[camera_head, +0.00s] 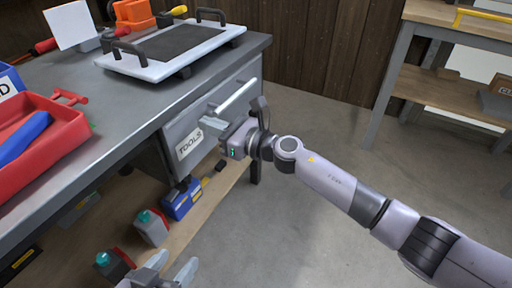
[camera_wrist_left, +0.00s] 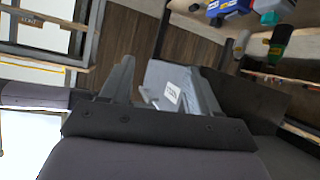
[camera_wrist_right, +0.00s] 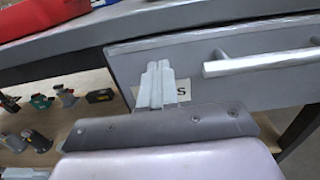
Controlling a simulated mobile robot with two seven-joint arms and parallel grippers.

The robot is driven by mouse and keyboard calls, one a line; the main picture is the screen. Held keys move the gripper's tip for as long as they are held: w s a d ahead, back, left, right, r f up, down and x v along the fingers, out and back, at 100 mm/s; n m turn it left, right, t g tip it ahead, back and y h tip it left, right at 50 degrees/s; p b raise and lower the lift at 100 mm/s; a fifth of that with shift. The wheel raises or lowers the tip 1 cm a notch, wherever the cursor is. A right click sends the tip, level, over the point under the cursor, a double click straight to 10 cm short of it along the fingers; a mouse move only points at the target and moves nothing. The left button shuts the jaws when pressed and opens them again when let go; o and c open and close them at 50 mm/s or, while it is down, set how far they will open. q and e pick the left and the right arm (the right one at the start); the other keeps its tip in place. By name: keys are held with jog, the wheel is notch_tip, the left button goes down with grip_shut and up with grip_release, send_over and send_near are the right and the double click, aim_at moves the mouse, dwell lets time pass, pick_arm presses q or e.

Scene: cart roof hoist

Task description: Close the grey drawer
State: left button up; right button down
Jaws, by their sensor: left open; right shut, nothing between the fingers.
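The grey drawer (camera_head: 184,126) is under the workbench top, with a bar handle (camera_head: 238,97) and a white TOOLS label (camera_head: 190,144) on its front. In the head view its front sits close under the bench edge; I cannot tell whether a small gap remains behind it. My right gripper (camera_head: 214,124) is shut and empty at the drawer front. In the right wrist view its fingers (camera_wrist_right: 155,83) partly cover the label beside the handle (camera_wrist_right: 262,62); contact is unclear. My left gripper (camera_head: 173,264) is open and empty, low at the bottom edge, away from the drawer (camera_wrist_left: 163,75).
The workbench (camera_head: 110,118) holds a red tray (camera_head: 45,140) and a white-framed panel (camera_head: 172,50). A lower wooden shelf (camera_head: 212,192) carries a blue box (camera_head: 182,200) and several bottles. Open floor (camera_head: 320,215) lies to the right, before another table (camera_head: 425,20).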

jog(key=p+v, duration=0.2)
jog(key=v, duration=0.8)
jog(key=s+d+f+n+t+h, duration=0.1)
jog(key=s+d+f+n+h, duration=0.45)
jog(key=s+n, duration=0.7)
jog(key=s+d+f+n+t+h, duration=0.1)
jog(key=s+d+f+n+h, duration=0.5)
jog(key=n, duration=1.1)
pick_arm(q)
jog(key=s+a+r+y+p, duration=0.1)
jog(key=s+a+r+p, duration=0.1)
jog(key=r+p, duration=0.5)
jog(key=s+a+r+n+g+y+p, duration=0.1)
jog(key=a+r+p, duration=0.3)
jog(key=p, duration=1.4)
notch_tip(320, 180, up, 4)
jog(key=shift+s+a+f+y, duration=0.1)
jog(key=shift+s+a+y, duration=0.25)
jog(key=shift+a+y, duration=0.05)
pick_arm(e)
jog(key=s+d+r+m, duration=0.1)
jog(key=s+d+r, duration=0.1)
jog(key=r, duration=0.4)
jog(key=s+d+r+m+g+h, duration=0.1)
jog(key=s+d+r, duration=0.2)
jog(key=r, duration=0.4)
jog(key=shift+d+g, duration=0.3)
jog(key=shift+d, duration=0.15)
